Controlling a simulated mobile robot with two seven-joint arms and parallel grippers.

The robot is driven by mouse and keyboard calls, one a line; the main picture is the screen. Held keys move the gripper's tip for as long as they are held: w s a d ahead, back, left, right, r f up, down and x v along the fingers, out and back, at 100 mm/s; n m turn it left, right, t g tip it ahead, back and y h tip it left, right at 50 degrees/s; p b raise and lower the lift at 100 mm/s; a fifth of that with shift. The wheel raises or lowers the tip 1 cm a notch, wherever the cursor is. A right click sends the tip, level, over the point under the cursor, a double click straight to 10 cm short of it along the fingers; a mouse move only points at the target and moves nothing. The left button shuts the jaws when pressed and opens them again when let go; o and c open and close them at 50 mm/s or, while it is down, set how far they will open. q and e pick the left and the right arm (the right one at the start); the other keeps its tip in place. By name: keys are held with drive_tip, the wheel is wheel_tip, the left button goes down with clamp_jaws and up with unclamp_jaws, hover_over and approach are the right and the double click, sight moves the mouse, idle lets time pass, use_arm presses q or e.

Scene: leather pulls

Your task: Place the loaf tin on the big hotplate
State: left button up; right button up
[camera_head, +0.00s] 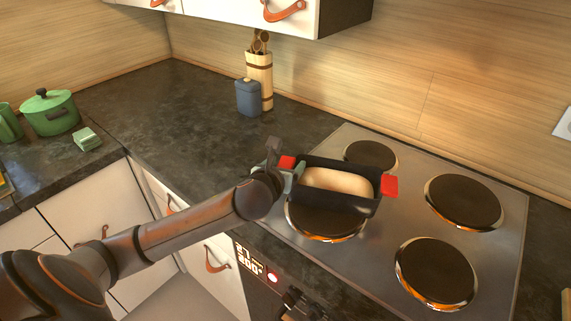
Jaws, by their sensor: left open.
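The loaf tin (312,196) is black with red end handles and holds a pale loaf or dough. It sits over the front left hotplate (325,225), covering that plate's rear part; I cannot tell whether its base lies flat on it. My left gripper (284,170) is open at the tin's left end, close beside the left red handle. Contact between fingers and handle is unclear. The front left hotplate looks bigger than the back left one (370,151). My right gripper is not in view.
Two other hotplates stand on the right of the hob, at the back (463,202) and front (437,273). A blue canister (248,98) and a utensil holder (261,75) stand behind. A green pot (50,113) is far left.

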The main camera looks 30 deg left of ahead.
use_arm(q)
drive_tip(key=p+v, duration=0.1)
drive_tip(key=v, duration=1.1)
idle(0.4)
